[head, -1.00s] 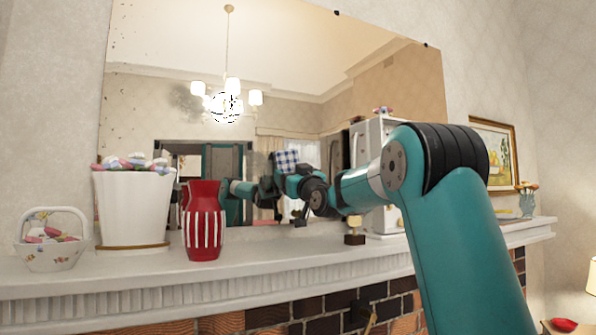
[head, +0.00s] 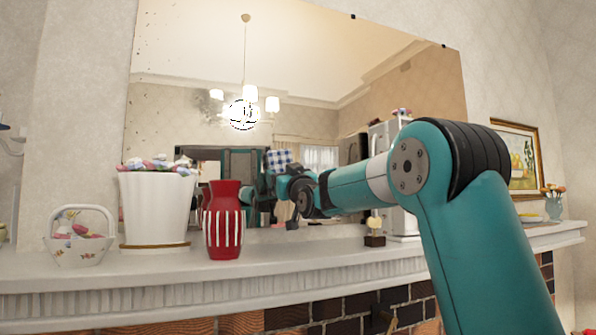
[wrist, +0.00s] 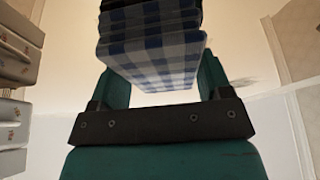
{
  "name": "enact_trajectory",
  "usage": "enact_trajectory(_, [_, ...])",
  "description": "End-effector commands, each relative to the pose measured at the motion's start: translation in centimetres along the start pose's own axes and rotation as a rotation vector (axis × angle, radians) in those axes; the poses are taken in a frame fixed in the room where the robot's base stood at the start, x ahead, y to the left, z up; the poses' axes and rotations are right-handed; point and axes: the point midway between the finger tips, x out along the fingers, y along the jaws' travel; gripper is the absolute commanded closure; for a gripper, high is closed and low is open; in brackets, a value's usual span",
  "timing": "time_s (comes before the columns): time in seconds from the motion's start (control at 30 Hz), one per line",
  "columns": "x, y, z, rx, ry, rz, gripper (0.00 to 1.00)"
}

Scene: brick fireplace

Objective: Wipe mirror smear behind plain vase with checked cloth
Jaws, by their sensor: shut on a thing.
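My gripper (wrist: 155,82) is shut on the checked cloth (wrist: 155,55), a blue-and-white block between its teal fingers. In the head view a checked patch (head: 279,157) shows by my arm's end; I cannot tell cloth from reflection there. The large mirror (head: 390,95) stands above the mantel. The plain white pot-shaped vase (head: 155,210) holds pale, colourful items. The red vase (head: 224,222) has white stripes. My arm's end is well to the right of the smear.
The white mantel shelf (head: 300,254) runs across below the mirror. A white basket (head: 80,240) stands at the left. A small trophy-like object (head: 375,232) and a white cabinet (head: 398,215) stand behind my arm. A flower vase (head: 554,207) is at the far right.

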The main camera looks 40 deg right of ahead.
Motion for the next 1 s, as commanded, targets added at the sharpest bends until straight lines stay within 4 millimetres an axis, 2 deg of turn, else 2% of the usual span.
enact_trajectory(0.57, [0.1,-4.1,-0.5,0.004,-0.002,-0.007,0.47])
enact_trajectory(0.77, [0.2,-4.2,-0.9,0.002,-0.003,-0.003,0.47])
enact_trajectory(1.0, [0.7,-3.8,-2.5,0.002,0.000,-0.001,0.47])
